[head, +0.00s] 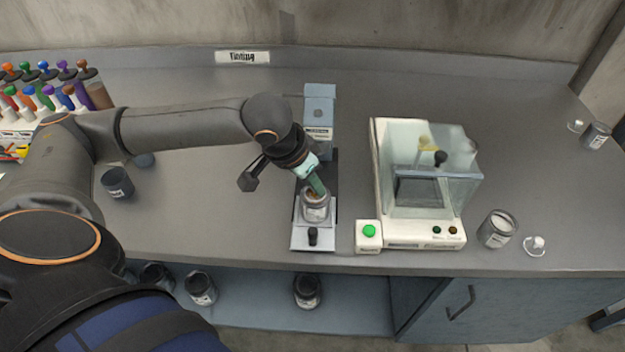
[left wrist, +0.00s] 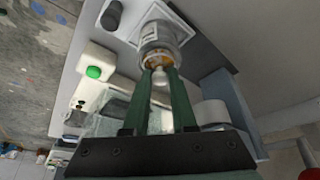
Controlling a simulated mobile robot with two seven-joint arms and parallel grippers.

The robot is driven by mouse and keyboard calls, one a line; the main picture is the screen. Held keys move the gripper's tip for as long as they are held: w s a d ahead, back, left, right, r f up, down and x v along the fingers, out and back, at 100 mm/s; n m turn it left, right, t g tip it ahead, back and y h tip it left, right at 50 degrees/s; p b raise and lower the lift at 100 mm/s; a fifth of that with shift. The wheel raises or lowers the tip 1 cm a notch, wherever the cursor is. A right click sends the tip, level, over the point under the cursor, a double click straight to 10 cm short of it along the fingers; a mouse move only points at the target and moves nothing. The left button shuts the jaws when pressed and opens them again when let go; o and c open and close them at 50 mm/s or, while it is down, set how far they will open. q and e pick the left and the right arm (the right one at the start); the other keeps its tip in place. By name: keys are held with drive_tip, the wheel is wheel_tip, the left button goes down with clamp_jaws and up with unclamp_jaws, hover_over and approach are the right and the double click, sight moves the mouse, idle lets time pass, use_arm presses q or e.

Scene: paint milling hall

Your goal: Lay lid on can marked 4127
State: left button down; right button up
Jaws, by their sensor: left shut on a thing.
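My left gripper (head: 317,187) points down over a small clear can (head: 316,210) that stands on the silver plate of a grey device. In the left wrist view its green fingers (left wrist: 160,76) are shut on a pale knob (left wrist: 160,77), which looks like a lid's handle. The can (left wrist: 158,33) shows just beyond the fingertips, with orange-brown colour at its mouth. The lid's disc is hard to make out, and I cannot tell whether it touches the rim. No number is readable on any can. My right gripper is not in view.
A glass-walled balance (head: 433,180) and a green-button box (head: 368,236) stand to the right. Beyond are an open can (head: 498,230) and a loose clear lid (head: 535,246). A dark can (head: 117,183) stands left. Colour bottles (head: 50,95) fill the back left.

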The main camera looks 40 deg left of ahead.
use_arm(q)
drive_tip(key=shift+f+p, duration=0.1)
drive_tip(key=shift+p, duration=0.4)
idle(0.4)
drive_tip(key=shift+c, duration=0.8)
unclamp_jaws()
wheel_tip(320, 180, up, 3)
drive_tip(key=p, duration=0.3)
drive_tip(key=shift+f, duration=0.2)
drive_tip(key=shift+r+p, duration=0.75)
drive_tip(key=shift+r, duration=1.45)
drive_tip(key=shift+s, duration=0.1)
